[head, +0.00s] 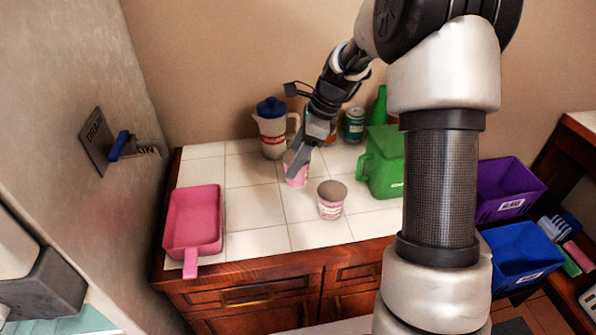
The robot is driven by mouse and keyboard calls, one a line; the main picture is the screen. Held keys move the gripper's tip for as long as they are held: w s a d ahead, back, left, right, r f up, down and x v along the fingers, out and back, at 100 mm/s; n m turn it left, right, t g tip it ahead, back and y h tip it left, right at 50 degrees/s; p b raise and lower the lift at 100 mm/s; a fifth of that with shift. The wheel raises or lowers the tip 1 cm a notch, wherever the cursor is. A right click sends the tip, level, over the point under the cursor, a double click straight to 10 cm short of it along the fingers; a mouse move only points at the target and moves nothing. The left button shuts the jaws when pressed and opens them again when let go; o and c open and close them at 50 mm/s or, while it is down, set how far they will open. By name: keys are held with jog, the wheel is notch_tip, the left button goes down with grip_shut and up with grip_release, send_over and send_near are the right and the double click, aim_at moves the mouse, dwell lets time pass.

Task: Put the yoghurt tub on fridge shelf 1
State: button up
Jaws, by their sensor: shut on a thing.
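My gripper (297,168) points down at the white-tiled counter and is shut on a small pink-and-white tub (297,182). The fingers cover much of this tub, and I cannot tell whether it still touches the tiles. A second tub (331,200), pink and white with a grey-brown lid, stands upright just right and in front of my gripper, apart from it. Both look like yoghurt tubs; I cannot tell their labels apart. No fridge shelf is recognisable in the head view.
A pink pan (194,216) lies left on the counter (258,206). Behind stand a blue-lidded jug (273,133), a can (355,125) and a green bottle (379,106); a green pitcher (381,167) stands right. Purple (508,191) and blue (521,252) bins lie right.

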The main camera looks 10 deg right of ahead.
jog(key=shift+f, duration=1.95)
jog(key=shift+f, duration=0.15)
jog(key=o, duration=1.2)
jog(key=shift+c, duration=0.2)
